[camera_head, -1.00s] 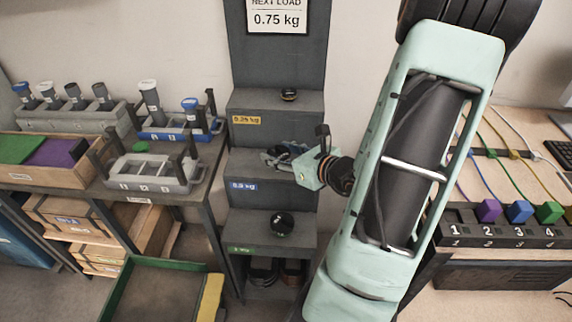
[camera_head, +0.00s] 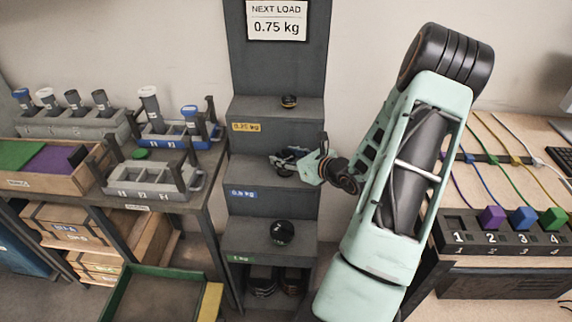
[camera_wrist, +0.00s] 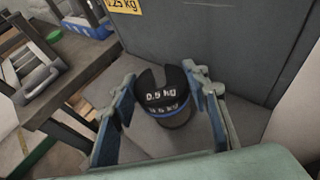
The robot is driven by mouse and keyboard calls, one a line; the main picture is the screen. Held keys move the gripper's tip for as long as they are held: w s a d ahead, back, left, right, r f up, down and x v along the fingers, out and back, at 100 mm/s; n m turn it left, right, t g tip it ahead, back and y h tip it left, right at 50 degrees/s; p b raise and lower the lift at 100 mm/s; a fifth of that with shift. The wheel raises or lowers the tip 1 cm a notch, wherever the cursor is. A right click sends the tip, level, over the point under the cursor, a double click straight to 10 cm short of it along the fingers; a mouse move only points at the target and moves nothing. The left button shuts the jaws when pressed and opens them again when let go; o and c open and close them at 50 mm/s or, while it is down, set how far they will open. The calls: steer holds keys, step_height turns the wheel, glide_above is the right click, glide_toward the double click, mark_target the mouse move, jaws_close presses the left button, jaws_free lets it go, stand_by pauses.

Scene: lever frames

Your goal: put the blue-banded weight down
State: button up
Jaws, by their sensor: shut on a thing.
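The blue-banded weight (camera_wrist: 165,98) is a dark slotted disc marked 0.5 kg with a blue stripe around its side. In the wrist view it sits between the two fingers of my gripper (camera_wrist: 160,90), which is shut on it. The weight looks upright, low over the grey shelf surface; I cannot tell whether it touches. In the head view my gripper (camera_head: 296,161) is at the middle step (camera_head: 245,172) of the grey stand, the one with the blue 0.5 kg label (camera_head: 243,193). The gripper mostly hides the weight there.
A small black weight (camera_head: 289,101) stands on the upper step, and a larger black one (camera_head: 283,232) on the lower step. A sign (camera_head: 277,20) above reads 0.75 kg. A table with racks (camera_head: 150,180) is close on the left; a numbered block holder (camera_head: 500,235) is at right.

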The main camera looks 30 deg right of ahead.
mark_target(286, 170)
steer(key=shift+w+d+f, duration=0.1)
steer(key=shift+f, duration=0.75)
steer(key=shift+w+d+f, duration=0.1)
steer(key=shift+f, duration=0.75)
steer(key=shift+f+b, duration=0.15)
steer(key=shift+b, duration=0.15)
steer(key=shift+a+f, duration=0.1)
steer(key=shift+f, duration=0.05)
steer(key=o, duration=1.6)
steer(key=shift+o, duration=0.2)
steer(key=shift+s+r, duration=0.2)
steer(key=shift+r, duration=0.15)
steer(key=v, duration=1.1)
steer(key=shift+s+p, duration=0.35)
